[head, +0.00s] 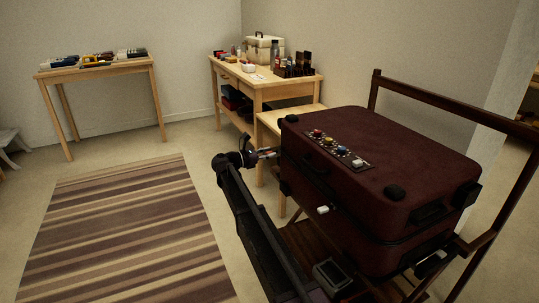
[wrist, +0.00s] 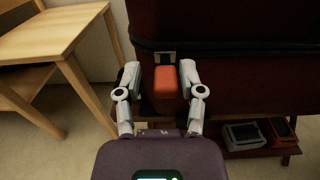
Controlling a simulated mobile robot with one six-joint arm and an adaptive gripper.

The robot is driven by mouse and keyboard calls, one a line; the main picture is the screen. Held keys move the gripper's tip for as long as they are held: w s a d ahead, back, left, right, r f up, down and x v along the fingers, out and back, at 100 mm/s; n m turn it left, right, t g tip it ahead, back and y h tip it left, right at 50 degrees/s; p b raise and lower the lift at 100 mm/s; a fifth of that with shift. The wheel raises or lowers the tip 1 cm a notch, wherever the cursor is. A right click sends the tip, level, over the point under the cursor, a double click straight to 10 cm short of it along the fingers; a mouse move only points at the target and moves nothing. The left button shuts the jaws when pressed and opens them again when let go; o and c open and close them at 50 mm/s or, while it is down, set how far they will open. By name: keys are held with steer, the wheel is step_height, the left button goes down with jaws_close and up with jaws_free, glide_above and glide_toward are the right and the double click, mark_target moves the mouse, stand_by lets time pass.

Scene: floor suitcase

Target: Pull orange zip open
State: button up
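The dark red suitcase (head: 385,165) lies flat on a wooden rack, and a zip seam runs around its side. In the wrist view the orange zip pull (wrist: 165,82) hangs from a small metal slider on the seam of the suitcase (wrist: 240,75). My gripper (wrist: 161,76) is open, with one finger on each side of the orange pull and a visible gap on both sides. In the head view my gripper (head: 272,153) is at the suitcase's left corner; I cannot make out the orange pull there. A white tab (head: 323,210) shows on the suitcase's front side.
A wooden rack rail (head: 455,108) stands behind the suitcase. A grey device (head: 332,275) lies on the rack's lower shelf. The striped rug (head: 130,225) is clear.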

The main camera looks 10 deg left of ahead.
steer(key=shift+s, duration=0.1)
stand_by(0.3)
steer(key=shift+s+a, duration=0.25)
steer(key=shift+a, duration=0.1)
steer(key=v, duration=1.1)
steer(key=shift+s, duration=0.15)
